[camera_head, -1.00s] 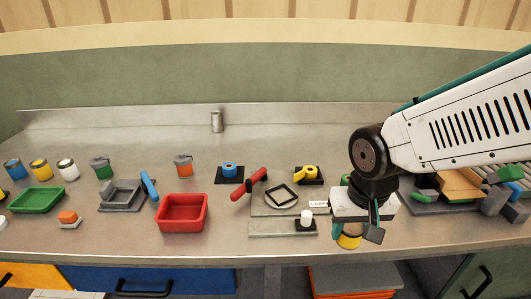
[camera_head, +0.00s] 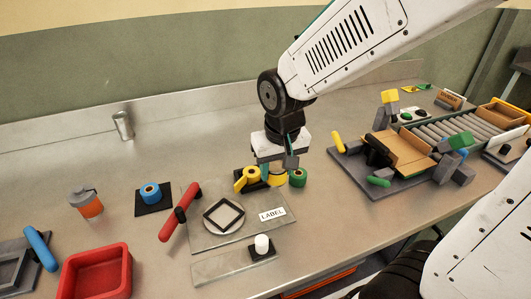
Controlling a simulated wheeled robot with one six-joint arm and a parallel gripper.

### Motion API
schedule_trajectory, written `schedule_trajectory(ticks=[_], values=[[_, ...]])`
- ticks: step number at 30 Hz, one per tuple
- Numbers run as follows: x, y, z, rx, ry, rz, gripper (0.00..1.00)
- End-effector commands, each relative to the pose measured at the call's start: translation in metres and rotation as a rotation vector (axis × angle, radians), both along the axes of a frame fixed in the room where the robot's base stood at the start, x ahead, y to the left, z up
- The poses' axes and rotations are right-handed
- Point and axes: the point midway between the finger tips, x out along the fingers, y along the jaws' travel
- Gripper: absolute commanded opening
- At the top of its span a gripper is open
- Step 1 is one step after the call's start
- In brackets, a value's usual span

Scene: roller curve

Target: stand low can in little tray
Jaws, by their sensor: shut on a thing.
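My gripper (camera_head: 277,168) points down over the work table, above the back right of the label plate. It is shut on a low yellow can (camera_head: 277,179), which shows just below the fingers. The fingers hide most of the can, and I cannot tell how far it is above the table. A small red tray (camera_head: 70,287) with raised walls is at the front left, well away from my gripper; its inside looks empty. The picture edge cuts off part of a grey tray-like block (camera_head: 12,283) left of it.
A yellow tape roll (camera_head: 242,184) and a green roll (camera_head: 299,178) flank the held can closely. An open cardboard box (camera_head: 405,152) and roller conveyor (camera_head: 455,130) are right.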

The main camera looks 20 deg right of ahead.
Motion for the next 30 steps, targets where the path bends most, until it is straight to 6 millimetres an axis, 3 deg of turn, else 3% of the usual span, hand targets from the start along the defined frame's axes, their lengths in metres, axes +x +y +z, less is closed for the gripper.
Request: schedule_trajectory(ticks=[6, 12, 20, 25, 30], values=[[0.056, -0.024, -0.007, -0.001, 0.002, -0.005, 0.14], [0.091, -0.037, -0.009, 0.0, 0.0, -0.002, 0.14], [0.108, -0.044, -0.012, -0.001, 0.001, -0.002, 0.14], [0.105, -0.042, -0.041, -0.001, 0.004, 0.0, 0.14], [0.106, -0.042, -0.046, 0.0, -0.001, 0.001, 0.14]])
